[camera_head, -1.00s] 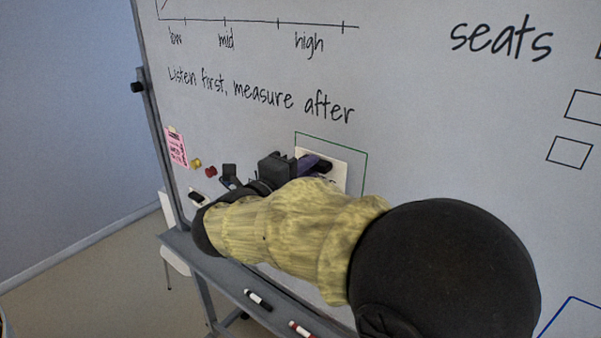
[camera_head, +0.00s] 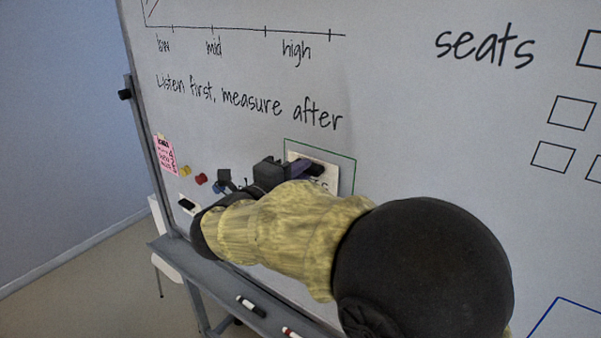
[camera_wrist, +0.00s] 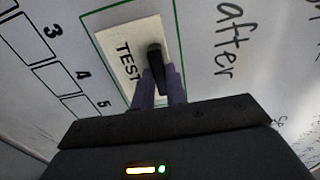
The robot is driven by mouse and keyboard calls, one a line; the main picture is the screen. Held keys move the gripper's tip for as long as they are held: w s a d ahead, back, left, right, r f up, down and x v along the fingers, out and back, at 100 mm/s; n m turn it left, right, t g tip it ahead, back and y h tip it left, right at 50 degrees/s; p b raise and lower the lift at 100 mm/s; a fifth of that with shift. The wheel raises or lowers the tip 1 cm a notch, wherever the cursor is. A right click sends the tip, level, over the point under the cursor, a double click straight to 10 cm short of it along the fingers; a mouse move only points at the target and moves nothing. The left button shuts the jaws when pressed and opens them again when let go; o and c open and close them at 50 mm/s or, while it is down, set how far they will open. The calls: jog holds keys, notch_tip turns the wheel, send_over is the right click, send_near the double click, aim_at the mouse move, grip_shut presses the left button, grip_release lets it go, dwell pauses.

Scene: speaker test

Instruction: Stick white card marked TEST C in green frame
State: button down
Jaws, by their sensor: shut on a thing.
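The white card (camera_wrist: 122,38) shows the letters TEST in the wrist view; the rest of its marking is hidden. It lies at the whiteboard inside the green frame (camera_wrist: 181,58), whose lines show on two sides of it. In the head view the card (camera_head: 328,167) sits within the frame (camera_head: 353,180), with board showing at its right. My gripper (camera_wrist: 158,86) has its purple fingers shut on a black handle (camera_wrist: 155,55) on the card's face. In the head view my gripper (camera_head: 306,168) and arm cover the lower left of the card and frame. I cannot tell whether the card touches the board.
A pink note (camera_head: 166,155), a yellow magnet (camera_head: 185,171) and a red magnet (camera_head: 201,179) are on the board at left. A black marker (camera_head: 250,306) and a red-ended marker (camera_head: 291,333) lie on the tray ledge (camera_head: 215,272) below.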

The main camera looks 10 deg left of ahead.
jog(key=shift+s+d+r, duration=0.1)
jog(key=shift+w+d, duration=0.2)
jog(key=shift+w, duration=0.1)
jog(key=shift+w, duration=0.25)
dwell(0.6)
jog(key=c, duration=0.9)
grip_release()
jog(key=shift+c, duration=0.2)
jog(key=shift+p, duration=0.3)
jog(key=p+v, duration=0.2)
jog(key=v, duration=0.5)
jog(key=shift+d, duration=0.1)
